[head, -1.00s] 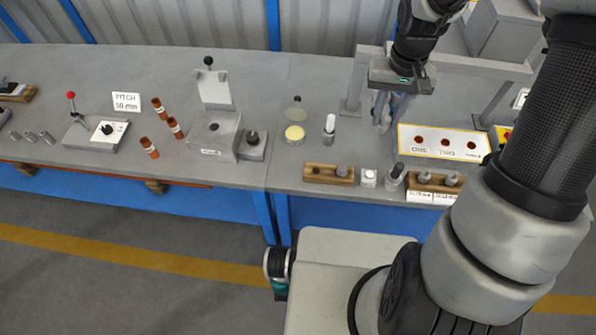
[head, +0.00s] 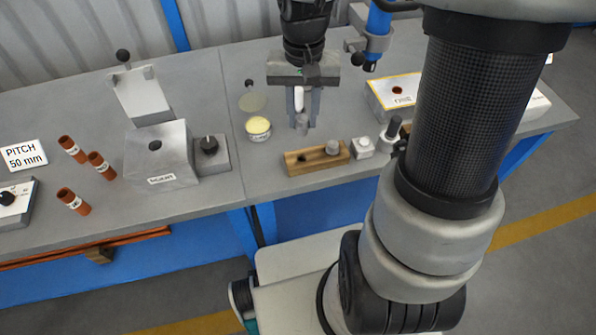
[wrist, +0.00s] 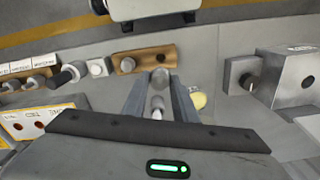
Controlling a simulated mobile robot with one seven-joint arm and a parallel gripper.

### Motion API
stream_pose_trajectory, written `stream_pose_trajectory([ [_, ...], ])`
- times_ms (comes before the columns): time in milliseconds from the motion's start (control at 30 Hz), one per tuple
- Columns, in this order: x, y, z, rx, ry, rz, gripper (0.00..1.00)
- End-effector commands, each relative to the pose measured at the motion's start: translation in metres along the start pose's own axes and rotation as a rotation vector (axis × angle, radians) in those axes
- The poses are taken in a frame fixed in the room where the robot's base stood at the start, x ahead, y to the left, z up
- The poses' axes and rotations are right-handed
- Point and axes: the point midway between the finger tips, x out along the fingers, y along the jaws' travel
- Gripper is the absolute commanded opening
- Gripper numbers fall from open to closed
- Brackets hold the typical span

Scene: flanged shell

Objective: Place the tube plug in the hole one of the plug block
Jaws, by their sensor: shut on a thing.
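The tube plug (head: 302,124) is a small grey cylinder. My gripper (head: 303,120) is shut on it and holds it upright, just beyond the wooden plug block. In the wrist view the plug (wrist: 160,77) shows between the fingertips. The wooden plug block (head: 317,166) lies near the table's front edge. Its left hole (head: 301,159) looks dark and empty; a grey plug (head: 332,147) stands at its right end.
A white bottle-like piece (head: 298,98) shows between or behind my fingers. A yellow-topped round tin (head: 258,129) stands left of my gripper. A small white block (head: 363,147) is right of the plug block. A grey metal block (head: 160,160) stands further left.

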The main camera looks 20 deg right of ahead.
Motion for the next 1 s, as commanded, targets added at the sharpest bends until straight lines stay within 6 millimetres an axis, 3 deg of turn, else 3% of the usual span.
stream_pose_trajectory([
  [33, 0.018, 0.001, 0.003, 0.015, 0.001, -0.001, 0.00],
  [200, 0.047, 0.001, 0.005, 0.026, -0.003, -0.002, 0.00],
  [700, 0.104, 0.000, 0.005, 0.024, -0.002, -0.002, 0.00],
  [1000, 0.106, 0.000, 0.004, 0.023, 0.000, -0.002, 0.00],
])
